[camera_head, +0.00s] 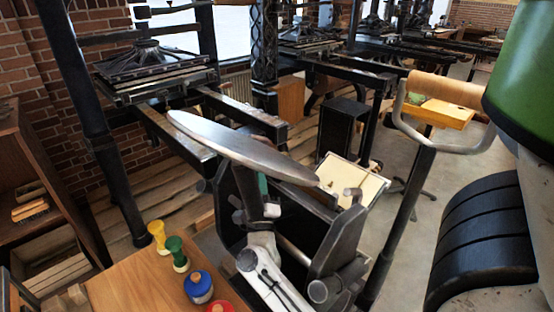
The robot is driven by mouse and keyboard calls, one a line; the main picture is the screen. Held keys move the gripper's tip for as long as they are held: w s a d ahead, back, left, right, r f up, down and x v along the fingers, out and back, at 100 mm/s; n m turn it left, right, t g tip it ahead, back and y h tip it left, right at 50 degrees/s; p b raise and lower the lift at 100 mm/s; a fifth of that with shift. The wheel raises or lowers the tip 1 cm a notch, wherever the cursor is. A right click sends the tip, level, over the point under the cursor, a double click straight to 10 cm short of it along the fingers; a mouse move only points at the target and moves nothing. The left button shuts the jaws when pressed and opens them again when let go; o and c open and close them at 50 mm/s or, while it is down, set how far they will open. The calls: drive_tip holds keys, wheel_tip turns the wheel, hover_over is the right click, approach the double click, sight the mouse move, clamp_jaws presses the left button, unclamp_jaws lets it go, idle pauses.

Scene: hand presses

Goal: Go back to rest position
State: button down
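A dark metal hand press (335,240) stands in the middle of the view, with a broad silver disc (245,145) tilted on top. A pale grey and white jointed part (263,250) with black slots rises from the bottom edge against the left side of the press. Dark pieces continue above it, under the disc. This may be the end of my arm, but I cannot make out fingertips or whether they are open or shut. I see nothing clearly held. A large green and black part (485,235) fills the right edge, close to the camera.
A wooden table (135,280) at lower left bears yellow (158,236), green (177,253), blue (198,287) and red (218,307) items. A wooden-gripped handle (445,90) stands right of the press. A larger press (155,70) and brick wall are behind. Grey floor shows at right.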

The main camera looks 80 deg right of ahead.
drive_tip(key=shift+w+a+f, duration=0.25)
drive_tip(key=shift+w+a, duration=0.05)
drive_tip(key=shift+a, duration=0.3)
